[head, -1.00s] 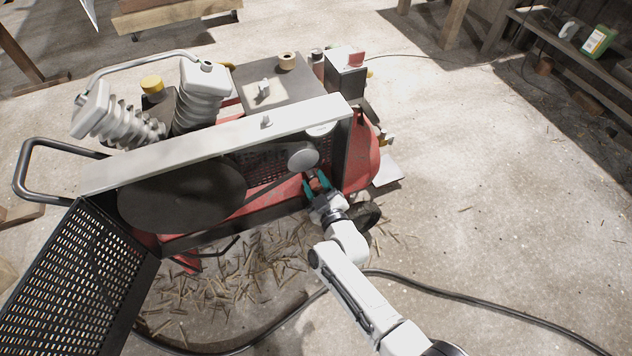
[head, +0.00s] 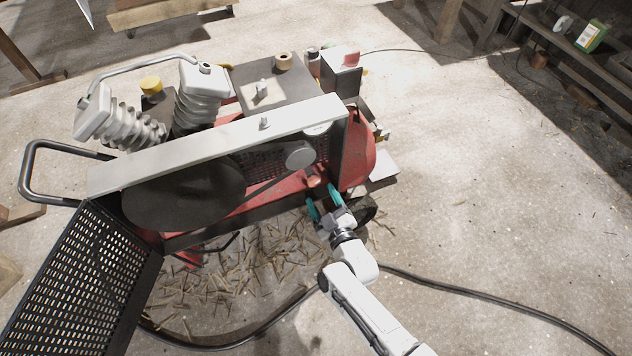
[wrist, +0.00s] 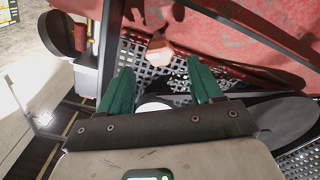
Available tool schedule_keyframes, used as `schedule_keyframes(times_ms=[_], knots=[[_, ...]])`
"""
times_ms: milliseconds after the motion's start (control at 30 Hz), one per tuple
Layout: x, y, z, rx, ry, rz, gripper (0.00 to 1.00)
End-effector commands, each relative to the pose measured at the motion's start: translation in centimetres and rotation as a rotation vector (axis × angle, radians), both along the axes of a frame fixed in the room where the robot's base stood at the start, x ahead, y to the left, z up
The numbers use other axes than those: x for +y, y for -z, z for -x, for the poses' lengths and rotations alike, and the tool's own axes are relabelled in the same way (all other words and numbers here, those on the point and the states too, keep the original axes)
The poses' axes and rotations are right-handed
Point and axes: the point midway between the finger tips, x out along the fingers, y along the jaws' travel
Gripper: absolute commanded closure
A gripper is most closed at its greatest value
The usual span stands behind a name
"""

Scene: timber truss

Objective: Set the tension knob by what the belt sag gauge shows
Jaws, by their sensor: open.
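A copper-orange knob (head: 313,180) sits low inside the open belt guard, right of centre on the compressor; it also shows in the wrist view (wrist: 158,50). My gripper (head: 322,199) is open and empty, with its teal fingers just short of the knob. In the wrist view my fingers (wrist: 160,80) stand apart, with the knob beyond the gap. The belt runs between the large dark flywheel (head: 185,192) and the small grey pulley (head: 300,155). A pale round face (head: 318,129) shows under the guard's top bar, perhaps the sag gauge; I cannot read it.
The perforated guard door (head: 75,275) hangs open at the left. A wheel (head: 362,210) stands right of my gripper. A black hose (head: 480,295) and wood offcuts (head: 245,270) lie on the floor.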

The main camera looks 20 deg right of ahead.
Motion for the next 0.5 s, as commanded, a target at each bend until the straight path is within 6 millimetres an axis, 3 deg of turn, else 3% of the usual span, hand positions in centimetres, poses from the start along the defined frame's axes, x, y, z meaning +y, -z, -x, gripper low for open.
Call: schedule_keyframes(times_ms=[200,500], knots=[[0.0,-0.1,3.2,0.001,-0.001,0.0,0.35],[0.0,0.0,4.1,-0.002,0.0,0.0,0.35]])
